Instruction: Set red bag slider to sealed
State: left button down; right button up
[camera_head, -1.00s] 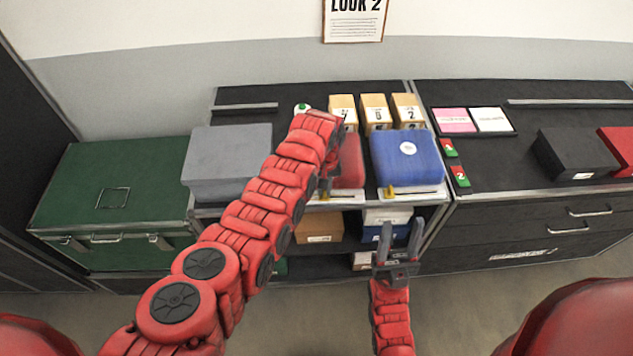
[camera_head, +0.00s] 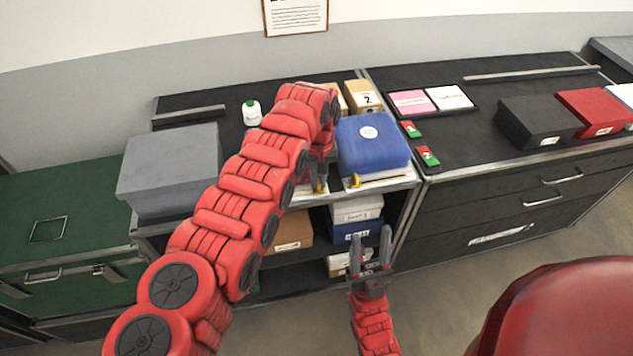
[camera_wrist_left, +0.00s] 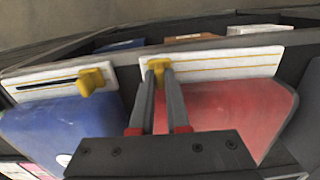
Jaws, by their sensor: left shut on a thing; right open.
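The red bag (camera_wrist_left: 235,110) shows in the left wrist view; my left arm hides it in the head view. A white strip (camera_wrist_left: 225,64) with yellow lines runs along its edge. Its yellow slider (camera_wrist_left: 158,66) is at the strip's left end in the wrist view, between the fingertips of my left gripper (camera_wrist_left: 160,82). The slider also shows in the head view (camera_head: 320,187), by my left gripper (camera_head: 321,172), which is shut on it. My right gripper (camera_head: 370,252) is open and empty, in front of the lower shelf.
The blue bag (camera_head: 372,145) lies beside it with its own strip and yellow slider (camera_wrist_left: 92,80). A grey box (camera_head: 170,170) stands left. Boxes (camera_head: 357,209) fill the shelf below. Black (camera_head: 540,122) and red (camera_head: 592,110) boxes stand on the right counter.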

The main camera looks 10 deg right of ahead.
pick_arm(q)
jog(key=shift+d, duration=0.15)
jog(key=c, duration=0.9)
grip_release()
jog(key=shift+r, duration=0.35)
notch_tip(320, 180, up, 11)
jog(key=b, duration=0.2)
notch_tip(320, 180, up, 6)
jog(key=p, duration=0.5)
send_over(319, 182)
jog(key=shift+d+f, duration=0.1)
jog(key=shift+f, duration=0.05)
